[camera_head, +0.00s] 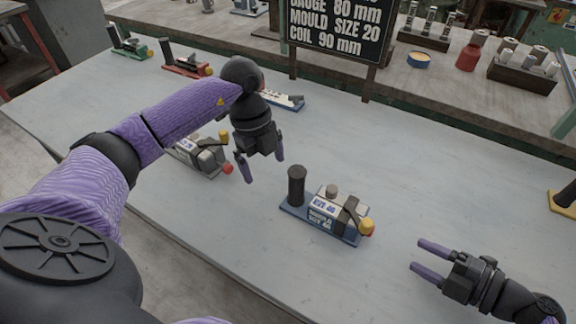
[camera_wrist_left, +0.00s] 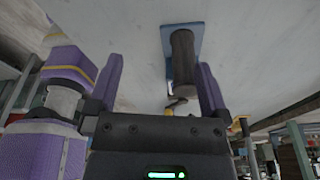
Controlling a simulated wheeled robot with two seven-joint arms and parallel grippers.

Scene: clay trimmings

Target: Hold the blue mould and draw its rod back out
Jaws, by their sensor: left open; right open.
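The blue mould (camera_head: 291,210) sits on the table in the head view. It has a blue base, an upright black handle (camera_head: 297,187), a grey body labelled size 40 and a yellow knob (camera_head: 367,228) at its right end. Whether that knob is the rod's end I cannot tell. My left gripper (camera_head: 262,168) is open and empty, up and left of the black handle. In the left wrist view the handle (camera_wrist_left: 182,58) appears between the fingers, nearer the right one, apparently beyond them. My right gripper (camera_head: 417,255) is open and empty, right of the yellow knob.
A similar mould with a red knob (camera_head: 227,169) stands partly behind my left arm. Green (camera_head: 128,49), red (camera_head: 185,67) and blue-white (camera_head: 287,101) units stand further back. A black sign (camera_head: 335,28) stands behind. The table around the blue mould is clear.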

